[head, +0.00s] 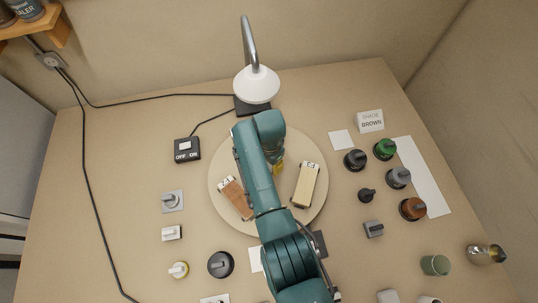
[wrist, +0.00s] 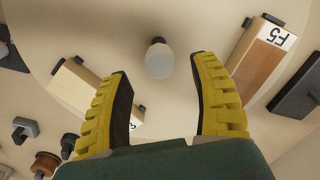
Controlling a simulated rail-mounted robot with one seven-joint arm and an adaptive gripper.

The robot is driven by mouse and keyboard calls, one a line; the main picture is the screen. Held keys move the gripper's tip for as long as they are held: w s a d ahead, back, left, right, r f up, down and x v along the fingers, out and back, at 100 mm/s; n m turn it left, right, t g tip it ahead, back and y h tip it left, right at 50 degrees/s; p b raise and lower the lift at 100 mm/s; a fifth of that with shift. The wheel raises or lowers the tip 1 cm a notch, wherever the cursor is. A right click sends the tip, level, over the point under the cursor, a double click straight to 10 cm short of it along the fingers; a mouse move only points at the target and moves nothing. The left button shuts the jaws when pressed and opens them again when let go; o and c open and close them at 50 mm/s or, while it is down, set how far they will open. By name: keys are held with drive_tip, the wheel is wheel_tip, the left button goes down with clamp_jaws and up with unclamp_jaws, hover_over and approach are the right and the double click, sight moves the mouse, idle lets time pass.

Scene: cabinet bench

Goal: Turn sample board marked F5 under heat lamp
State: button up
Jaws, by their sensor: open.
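The board marked F5 (wrist: 262,68), brown with a white label, lies at the upper right of the wrist view. The brown board (head: 236,199) in the head view appears to be the same one, left of my arm on the round turntable (head: 222,165). A cream board (head: 306,184) lies to its right; its label is partly hidden by a finger in the wrist view (wrist: 75,85). My gripper (wrist: 160,85) is open, with nothing held between its yellow fingers. A pale grey round knob (wrist: 159,60) shows beyond the fingertips. The heat lamp (head: 256,84) stands behind the turntable.
An OFF/ON switch box (head: 187,149) stands left of the turntable. Several knobs, including a green one (head: 385,148) and a brown one (head: 412,208), stand to the right. A SHADE BROWN sign (head: 370,121) is at the back right. Cables run along the left.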

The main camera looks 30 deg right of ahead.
wheel_tip(320, 180, up, 9)
drive_tip(key=shift+f, duration=0.2)
drive_tip(key=shift+s, duration=0.1)
